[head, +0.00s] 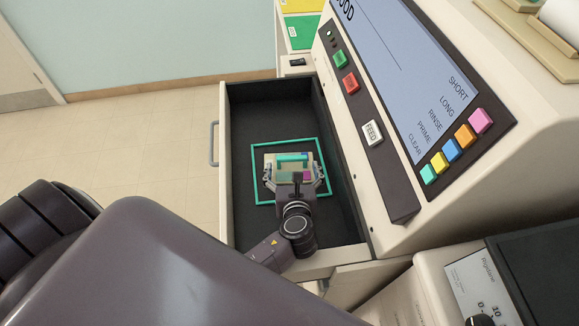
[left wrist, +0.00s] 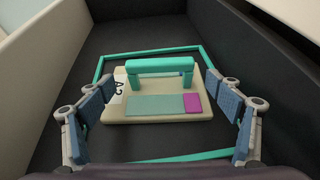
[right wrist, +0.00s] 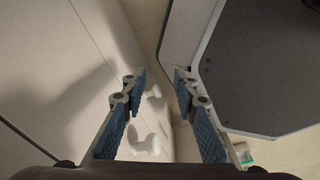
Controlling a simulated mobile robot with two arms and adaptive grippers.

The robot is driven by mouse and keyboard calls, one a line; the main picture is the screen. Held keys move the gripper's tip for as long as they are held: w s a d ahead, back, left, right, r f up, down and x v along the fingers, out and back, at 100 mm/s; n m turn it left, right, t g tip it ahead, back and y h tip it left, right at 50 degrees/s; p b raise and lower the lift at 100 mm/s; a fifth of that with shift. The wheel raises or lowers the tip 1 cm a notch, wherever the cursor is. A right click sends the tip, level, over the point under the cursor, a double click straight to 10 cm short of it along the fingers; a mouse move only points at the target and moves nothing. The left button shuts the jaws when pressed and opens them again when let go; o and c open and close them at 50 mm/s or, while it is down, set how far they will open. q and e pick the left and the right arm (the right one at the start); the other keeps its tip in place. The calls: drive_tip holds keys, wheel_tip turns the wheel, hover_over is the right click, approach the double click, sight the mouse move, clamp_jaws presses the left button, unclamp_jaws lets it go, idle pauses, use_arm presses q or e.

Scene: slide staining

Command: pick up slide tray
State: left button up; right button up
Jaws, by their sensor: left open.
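The slide tray (head: 272,158) is a beige plate with a raised teal handle, lying inside a teal square outline (head: 254,166) on the drawer floor. In the left wrist view the tray (left wrist: 118,112) shows its teal handle (left wrist: 160,66), a white label, and a slide with a magenta end. My left gripper (head: 296,178) is open above the tray, with its fingers (left wrist: 168,112) on either side of it and apart from the handle. My right gripper (right wrist: 159,85) is open and empty, away from the drawer floor.
The open drawer (head: 240,105) has dark inner walls around the tray. The machine's panel with coloured buttons (head: 372,132) rises to its right. In the right wrist view a pale cabinet side (right wrist: 50,60) and a dark-topped unit (right wrist: 270,60) flank my right gripper.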

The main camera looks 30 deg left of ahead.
use_arm(q)
drive_tip(key=shift+x, duration=0.9)
drive_tip(key=shift+d, duration=0.1)
drive_tip(key=shift+c, duration=0.3)
drive_tip(key=c, duration=1.3)
drive_tip(key=shift+r, duration=0.15)
